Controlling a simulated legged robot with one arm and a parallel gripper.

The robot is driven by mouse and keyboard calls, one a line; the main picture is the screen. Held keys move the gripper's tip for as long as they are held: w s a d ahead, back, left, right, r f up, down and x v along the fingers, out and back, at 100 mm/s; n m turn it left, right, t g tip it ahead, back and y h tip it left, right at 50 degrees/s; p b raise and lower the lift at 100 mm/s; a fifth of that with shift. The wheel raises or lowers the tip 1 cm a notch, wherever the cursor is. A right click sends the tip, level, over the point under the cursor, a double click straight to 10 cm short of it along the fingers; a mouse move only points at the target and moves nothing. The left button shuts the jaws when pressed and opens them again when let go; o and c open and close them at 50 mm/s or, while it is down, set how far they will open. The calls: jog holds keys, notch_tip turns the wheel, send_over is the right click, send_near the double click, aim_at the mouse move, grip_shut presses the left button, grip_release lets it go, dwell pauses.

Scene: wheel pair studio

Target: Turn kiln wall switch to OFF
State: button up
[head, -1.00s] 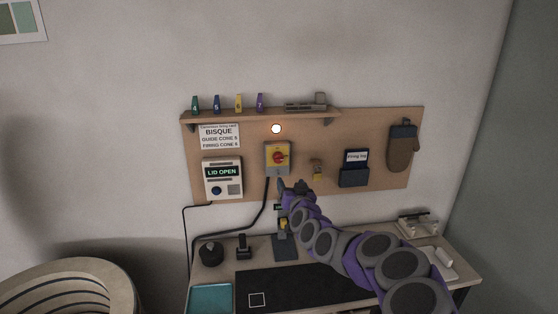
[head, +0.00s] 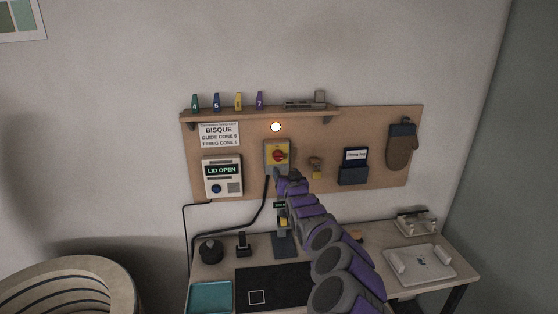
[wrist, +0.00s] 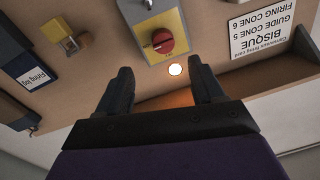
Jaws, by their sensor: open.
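The kiln wall switch (head: 277,156) is a grey box with a yellow face and a round red knob (head: 279,156), mounted on the tan board. In the wrist view, which is upside down, the red knob (wrist: 162,41) shows at the top centre. Small lettering by the knob is too small to read, and I cannot tell its setting. My gripper (head: 281,173) is just below the knob in the head view, over the box's lower edge. The wrist view shows my gripper (wrist: 161,68) with its two dark fingers spread and nothing between them. They appear apart from the knob.
A round lamp (head: 276,127) glows above the switch, under the shelf (head: 260,113) with several numbered cones. A controller (head: 223,177) reading LID OPEN is left; a brass-coloured fitting (head: 316,167), log holder (head: 354,167) and mitt (head: 401,146) are right. A workbench (head: 215,270) stands below.

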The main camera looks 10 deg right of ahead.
aim_at(278, 159)
jog(key=w, duration=0.3)
jog(key=w+p, duration=0.1)
jog(key=w, duration=0.2)
jog(key=shift+a+r, duration=0.15)
jog(key=shift+a, duration=0.05)
jog(key=shift+w+a+f, duration=0.2)
jog(key=shift+w, duration=0.5)
jog(key=shift+w+r, duration=0.2)
jog(key=shift+w, duration=0.45)
jog(key=shift+w+a+f, duration=0.1)
jog(key=shift+w+f, duration=0.05)
jog(key=shift+w, duration=0.7)
jog(key=shift+c, duration=0.3)
